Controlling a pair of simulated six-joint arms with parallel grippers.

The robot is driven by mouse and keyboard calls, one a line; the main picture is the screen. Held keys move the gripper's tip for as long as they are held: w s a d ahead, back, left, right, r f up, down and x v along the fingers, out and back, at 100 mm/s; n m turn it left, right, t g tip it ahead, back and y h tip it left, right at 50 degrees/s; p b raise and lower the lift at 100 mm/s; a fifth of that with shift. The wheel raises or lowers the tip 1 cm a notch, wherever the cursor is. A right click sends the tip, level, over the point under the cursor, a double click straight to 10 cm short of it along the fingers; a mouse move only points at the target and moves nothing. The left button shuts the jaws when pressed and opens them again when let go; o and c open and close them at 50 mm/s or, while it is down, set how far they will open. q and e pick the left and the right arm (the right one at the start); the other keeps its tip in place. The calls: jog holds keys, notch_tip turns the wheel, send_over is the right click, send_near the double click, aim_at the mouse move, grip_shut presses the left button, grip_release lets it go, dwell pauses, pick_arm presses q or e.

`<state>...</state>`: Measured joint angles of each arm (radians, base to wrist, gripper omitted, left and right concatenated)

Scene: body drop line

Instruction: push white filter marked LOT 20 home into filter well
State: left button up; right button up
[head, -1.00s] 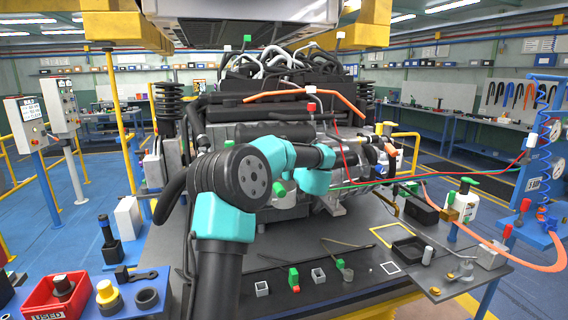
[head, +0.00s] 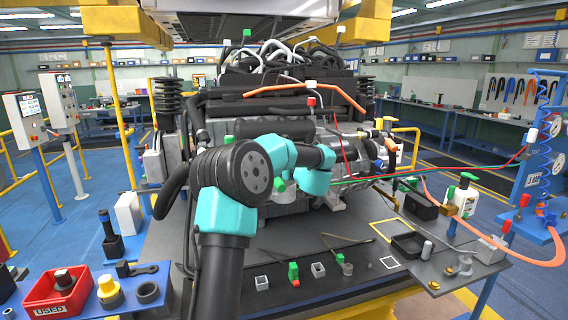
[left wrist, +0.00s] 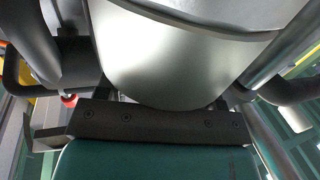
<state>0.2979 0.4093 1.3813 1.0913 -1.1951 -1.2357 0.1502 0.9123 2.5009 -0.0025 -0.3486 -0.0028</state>
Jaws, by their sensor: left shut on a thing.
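In the left wrist view a large pale, smooth cylinder, seemingly the white filter (left wrist: 175,60), fills the middle, right in front of my left gripper (left wrist: 160,122). The gripper is shut on it; its fingertips are not clearly seen. No LOT marking shows on the visible side. In the head view my teal and black left arm reaches up to the engine (head: 265,130), its wrist pointing right against the engine's front. The gripper and filter are hidden or unclear there. I cannot make out the filter well or how deep the filter sits. My right gripper is not in view.
A red USED bin (head: 58,293) and a yellow-topped part (head: 109,291) stand at lower left. Small holders and a black tray (head: 407,245) lie on the grey bench. Dark pipes surround the filter.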

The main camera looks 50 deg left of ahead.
pick_arm(q)
jog(key=shift+f, duration=0.2)
jog(key=o, duration=1)
jog(key=shift+f, duration=0.15)
jog(key=shift+o, duration=0.2)
jog(key=shift+d+f, duration=0.1)
jog(key=shift+d, duration=0.15)
jog(key=s+d, duration=0.3)
jog(key=d, duration=1.3)
jog(key=shift+s+d+r, duration=0.15)
jog(key=shift+d+r, duration=0.15)
jog(key=shift+r, duration=0.1)
